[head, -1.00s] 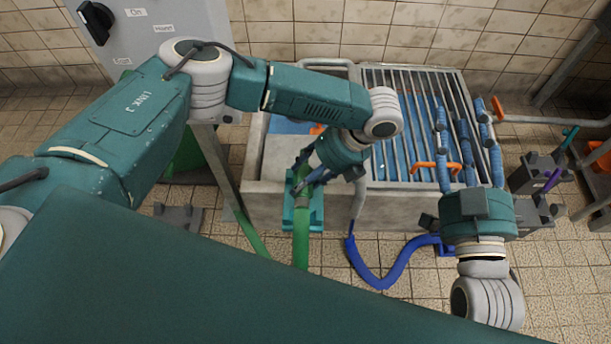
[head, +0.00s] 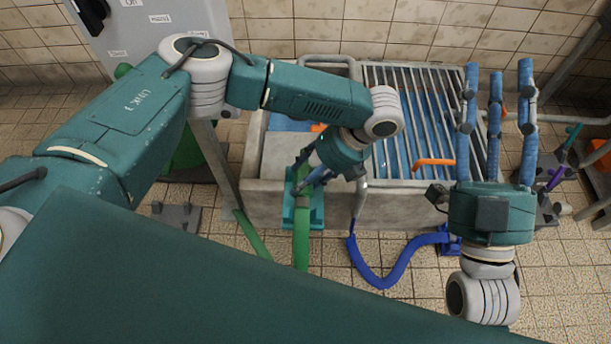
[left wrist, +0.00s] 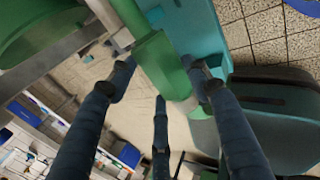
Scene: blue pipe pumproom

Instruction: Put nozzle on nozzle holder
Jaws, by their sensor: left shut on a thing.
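The green nozzle (head: 303,187) is upright in the head view, with a green hose (head: 301,240) below it. The teal nozzle holder (head: 317,213) is on the front of the basin, directly around or behind the nozzle; I cannot tell if it is seated. My left gripper (head: 306,175) is shut on the nozzle. In the left wrist view the green nozzle (left wrist: 162,68) is between the fingers, beside a teal part (left wrist: 200,35) that looks like the holder. My right gripper (head: 496,80) is open and empty, fingers pointing away over the basin's right side.
A concrete basin (head: 270,203) with a metal grate (head: 405,115) stands by the tiled wall. An orange handle (head: 435,162) shows at its front. A blue hose (head: 378,280) loops on the floor. Holders with coloured handles stand at the right. A grey control box (head: 160,30) is at left.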

